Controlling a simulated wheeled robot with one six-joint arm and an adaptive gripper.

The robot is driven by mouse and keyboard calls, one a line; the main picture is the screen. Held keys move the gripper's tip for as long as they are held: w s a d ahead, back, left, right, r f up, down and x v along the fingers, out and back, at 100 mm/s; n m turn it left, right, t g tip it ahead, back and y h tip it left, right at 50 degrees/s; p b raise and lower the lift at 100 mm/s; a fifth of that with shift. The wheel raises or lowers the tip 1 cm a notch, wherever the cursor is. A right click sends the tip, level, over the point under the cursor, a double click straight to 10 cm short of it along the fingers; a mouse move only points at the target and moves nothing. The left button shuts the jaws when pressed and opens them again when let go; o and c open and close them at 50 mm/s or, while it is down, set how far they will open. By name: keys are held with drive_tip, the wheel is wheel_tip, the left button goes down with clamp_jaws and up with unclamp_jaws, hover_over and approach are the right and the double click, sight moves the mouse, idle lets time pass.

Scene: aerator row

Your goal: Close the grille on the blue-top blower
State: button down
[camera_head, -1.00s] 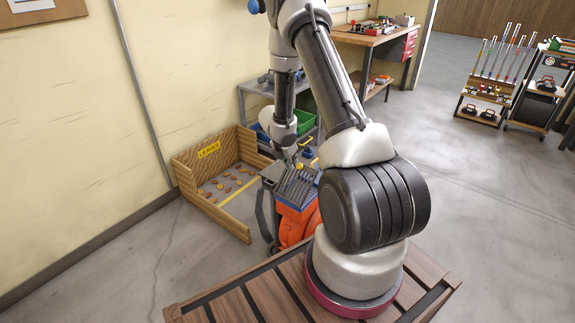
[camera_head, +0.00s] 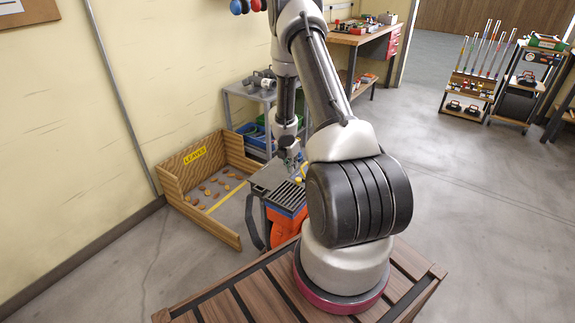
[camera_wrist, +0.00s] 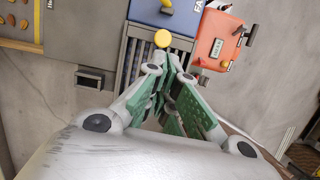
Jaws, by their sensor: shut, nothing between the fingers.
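The blower stands beyond my wooden deck, with an orange body (camera_head: 282,232) and a blue top (camera_head: 285,211). In the wrist view its blue top (camera_wrist: 165,11) is at the upper middle, with a yellow knob (camera_wrist: 162,38) in front. Dark slats (camera_head: 290,193) lie over the top; they also show in the wrist view (camera_wrist: 131,62). A flat grey panel (camera_head: 268,178) extends left of the slats; I cannot tell whether it or the slatted part is the grille. My gripper (camera_wrist: 167,72) is shut and empty over the slats, close to the knob. Contact is unclear.
A wooden leaf bin (camera_head: 211,185) stands left of the blower. A grey shelf (camera_head: 250,98) with bins is behind it. A workbench (camera_head: 350,38) and tool racks (camera_head: 475,85) stand farther back. The floor to the right is clear.

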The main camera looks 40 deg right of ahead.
drive_tip(key=d+f, duration=0.1)
drive_tip(key=w+d+f, duration=0.1)
drive_tip(key=d+f, duration=0.3)
drive_tip(key=shift+w+f, duration=0.25)
drive_tip(key=shift+w, duration=0.15)
drive_tip(key=shift+w+d+f, duration=0.2)
drive_tip(key=shift+d+f, duration=0.2)
drive_tip(key=shift+f, duration=0.4)
